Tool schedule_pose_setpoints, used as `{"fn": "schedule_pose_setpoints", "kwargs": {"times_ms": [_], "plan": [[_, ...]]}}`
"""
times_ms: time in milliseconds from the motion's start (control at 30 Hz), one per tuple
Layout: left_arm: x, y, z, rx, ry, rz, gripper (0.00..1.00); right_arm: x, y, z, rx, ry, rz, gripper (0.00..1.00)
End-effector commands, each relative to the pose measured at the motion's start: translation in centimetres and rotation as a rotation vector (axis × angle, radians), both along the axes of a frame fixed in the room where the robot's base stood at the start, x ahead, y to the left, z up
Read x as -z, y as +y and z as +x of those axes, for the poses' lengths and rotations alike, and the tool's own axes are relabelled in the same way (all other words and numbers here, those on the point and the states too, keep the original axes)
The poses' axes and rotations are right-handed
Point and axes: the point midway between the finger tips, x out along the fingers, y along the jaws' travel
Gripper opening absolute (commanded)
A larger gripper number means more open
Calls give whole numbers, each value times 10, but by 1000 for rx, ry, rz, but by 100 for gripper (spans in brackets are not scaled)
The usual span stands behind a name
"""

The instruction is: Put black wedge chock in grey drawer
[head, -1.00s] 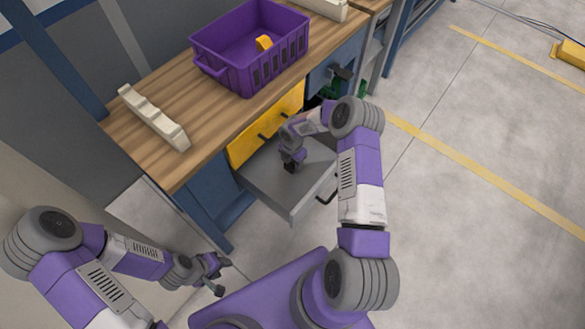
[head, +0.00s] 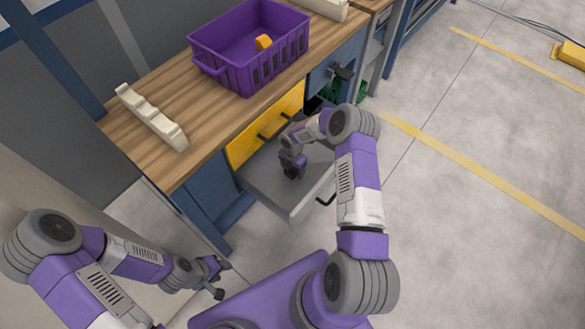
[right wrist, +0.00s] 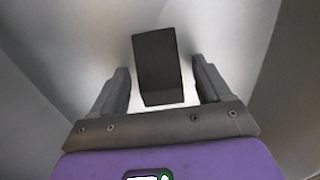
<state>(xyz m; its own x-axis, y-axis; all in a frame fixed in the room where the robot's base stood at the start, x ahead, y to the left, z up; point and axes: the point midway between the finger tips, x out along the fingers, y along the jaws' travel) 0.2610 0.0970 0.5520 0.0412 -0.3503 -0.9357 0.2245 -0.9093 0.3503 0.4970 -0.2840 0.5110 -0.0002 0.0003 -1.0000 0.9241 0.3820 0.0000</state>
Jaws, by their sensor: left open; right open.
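The grey drawer (head: 262,180) is pulled out below the yellow drawer front in the head view. My right gripper (head: 293,172) is low over the inside of the drawer. In the right wrist view, the black wedge chock (right wrist: 158,66) lies between the two open fingers of my right gripper (right wrist: 161,90), with a gap on each side. The drawer's pale floor (right wrist: 218,45) shows around it. In the head view the chock is mostly hidden by the gripper. My left gripper (head: 220,278) is open and empty, low at the left, away from the drawer.
The wooden workbench (head: 150,95) stands above the drawer, with a purple crate (head: 245,70) holding an orange item (head: 264,42). A cream notched block (head: 150,117) lies at the bench's left end. A yellow drawer (head: 262,128) is above the grey one.

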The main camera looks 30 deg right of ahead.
Motion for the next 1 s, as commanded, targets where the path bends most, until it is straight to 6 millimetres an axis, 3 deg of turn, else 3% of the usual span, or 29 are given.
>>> {"fn": "schedule_pose_setpoints", "kwargs": {"times_ms": [167, 267, 700, 1000], "plan": [[-3, 0, 0, 0, 0, 0, 45, -4, 0, 0, 0, 0, 0, 77], [-9, 0, 0, 0, 0, 0, 45, -16, 0, 1, 0, -1, -1, 77], [-43, 0, 0, 0, 0, 0, 45, -106, 0, 1, -1, -2, -1, 77], [-47, 0, 0, 0, 0, 0, 45, -125, 0, 0, 0, 0, 1, 77]]}}
